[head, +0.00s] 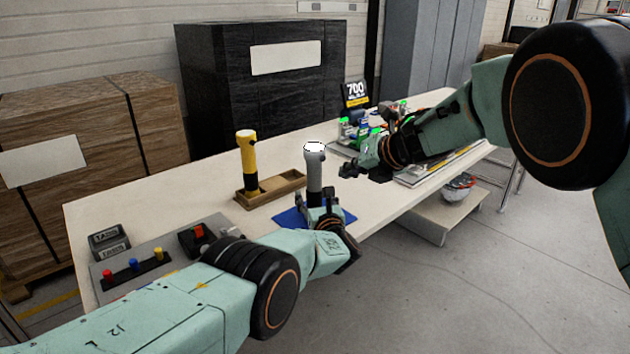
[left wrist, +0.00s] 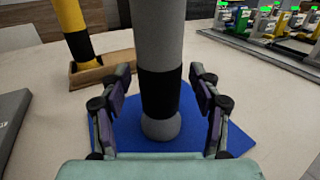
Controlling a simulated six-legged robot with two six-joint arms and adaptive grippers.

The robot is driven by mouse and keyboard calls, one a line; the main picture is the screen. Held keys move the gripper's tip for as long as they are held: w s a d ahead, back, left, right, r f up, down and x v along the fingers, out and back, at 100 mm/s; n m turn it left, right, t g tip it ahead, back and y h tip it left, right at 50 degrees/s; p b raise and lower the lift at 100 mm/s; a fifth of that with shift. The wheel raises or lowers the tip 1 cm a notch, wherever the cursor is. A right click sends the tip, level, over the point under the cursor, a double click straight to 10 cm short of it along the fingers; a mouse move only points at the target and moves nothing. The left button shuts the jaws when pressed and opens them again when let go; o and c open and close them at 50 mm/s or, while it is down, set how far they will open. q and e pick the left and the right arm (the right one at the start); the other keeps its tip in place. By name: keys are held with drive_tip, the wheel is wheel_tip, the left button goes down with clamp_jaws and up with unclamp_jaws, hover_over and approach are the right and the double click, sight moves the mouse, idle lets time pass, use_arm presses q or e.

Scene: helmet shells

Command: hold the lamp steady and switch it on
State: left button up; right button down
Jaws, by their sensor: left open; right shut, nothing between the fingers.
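A grey lamp (head: 314,175) stands upright on a blue mat (head: 288,218). Its top is bright white; I cannot tell whether that is light or a white surface. In the left wrist view the grey lamp (left wrist: 156,40) has a black band and a rounded grey foot on the blue mat (left wrist: 238,142). My left gripper (left wrist: 160,74) is open, with one finger on each side of the lamp and visible gaps to both. It also shows low at the lamp in the head view (head: 322,197). My right gripper (head: 350,171) is shut and empty, just right of the lamp's upper part.
A yellow and black lamp (head: 246,160) stands in a wooden tray (head: 284,183) left of the grey lamp. A panel with coloured buttons (head: 133,266) lies at the near left of the table. Cluttered small items (head: 362,130) stand behind my right gripper.

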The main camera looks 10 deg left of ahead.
sight(316, 200)
use_arm(q)
drive_tip(key=shift+s+d, duration=0.1)
drive_tip(key=shift+s+d, duration=0.35)
drive_tip(key=shift+s, duration=0.25)
drive_tip(key=shift+v, duration=2.65)
drive_tip(key=shift+s, duration=0.3)
drive_tip(key=p+v, duration=0.3)
drive_tip(key=p, duration=0.2)
drive_tip(key=shift+s+d+r+p, duration=0.1)
drive_tip(key=shift+r+p, duration=0.1)
drive_tip(key=shift+p, duration=0.15)
drive_tip(key=p+v, duration=0.3)
drive_tip(key=p, duration=0.3)
drive_tip(key=shift+s+d, duration=0.1)
drive_tip(key=shift+s, duration=0.15)
drive_tip(key=shift+s+d+f, duration=0.15)
drive_tip(key=shift+f, duration=0.1)
